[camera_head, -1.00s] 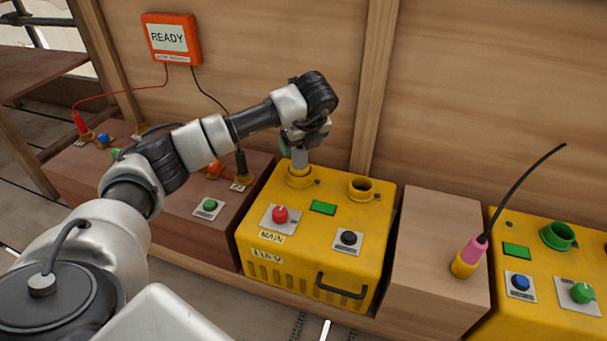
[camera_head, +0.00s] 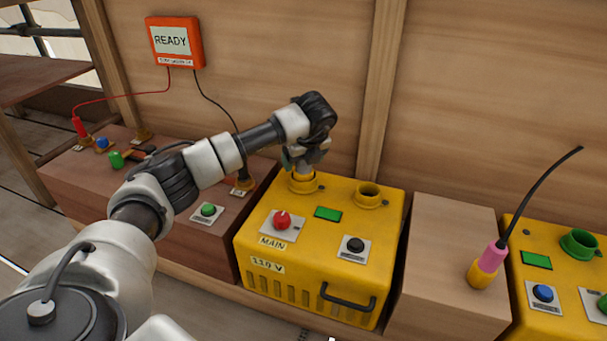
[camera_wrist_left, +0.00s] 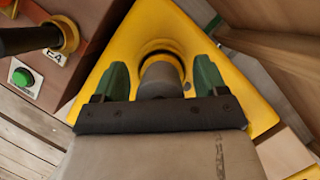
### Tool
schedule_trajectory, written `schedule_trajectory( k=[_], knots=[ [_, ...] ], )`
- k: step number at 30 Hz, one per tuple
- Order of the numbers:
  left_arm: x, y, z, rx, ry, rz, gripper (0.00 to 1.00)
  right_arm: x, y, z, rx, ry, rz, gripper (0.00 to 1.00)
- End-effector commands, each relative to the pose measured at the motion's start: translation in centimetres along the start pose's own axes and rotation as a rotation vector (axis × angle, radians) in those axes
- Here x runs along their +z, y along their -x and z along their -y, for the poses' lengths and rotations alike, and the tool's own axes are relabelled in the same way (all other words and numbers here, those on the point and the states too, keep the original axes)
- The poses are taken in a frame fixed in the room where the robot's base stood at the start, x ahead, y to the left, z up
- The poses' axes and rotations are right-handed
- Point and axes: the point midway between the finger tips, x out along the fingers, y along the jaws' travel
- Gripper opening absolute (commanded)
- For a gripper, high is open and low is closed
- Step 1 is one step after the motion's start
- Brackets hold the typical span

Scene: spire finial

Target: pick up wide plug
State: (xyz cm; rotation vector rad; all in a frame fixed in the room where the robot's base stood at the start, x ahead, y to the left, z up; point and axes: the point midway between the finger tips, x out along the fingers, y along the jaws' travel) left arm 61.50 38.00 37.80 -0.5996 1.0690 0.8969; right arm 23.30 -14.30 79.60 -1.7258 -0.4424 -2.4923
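A grey cylindrical plug (camera_wrist_left: 160,80) stands in the left round socket (camera_head: 304,183) of the yellow box (camera_head: 262,208) marked MAIN and 110 V. My left gripper (camera_head: 303,163) is right above this socket, pointing down. In the left wrist view its two green fingers (camera_wrist_left: 161,66) are apart, one on each side of the grey plug, with a visible gap on both sides. In the head view the gripper hides most of the plug. A pink and yellow plug (camera_head: 487,266) with a black cable stands on a brown block. My right gripper is not in view.
A second socket (camera_head: 369,194) on the yellow box is empty. Another yellow box with a green socket (camera_head: 579,243) stands at the right. The orange READY panel (camera_head: 174,42) hangs on the wooden wall behind. Red and black leads run to the brown bench (camera_head: 75,176).

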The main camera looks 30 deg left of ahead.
Motion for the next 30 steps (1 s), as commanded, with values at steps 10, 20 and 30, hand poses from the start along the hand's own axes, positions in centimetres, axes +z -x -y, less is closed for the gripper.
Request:
schedule_trajectory(
  k=[10,20,30],
  knots=[
    [0.0,0.0,0.0,0.0,0.0,-0.001,0.19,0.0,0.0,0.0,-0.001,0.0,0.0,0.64],
    [0.1,0.3,0.0,0.0,0.0,0.0,0.15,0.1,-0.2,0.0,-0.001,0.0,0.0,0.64],
    [1.5,3.7,0.0,-0.001,0.0,0.0,0.15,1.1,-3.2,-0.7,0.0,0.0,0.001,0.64]
  ],
)
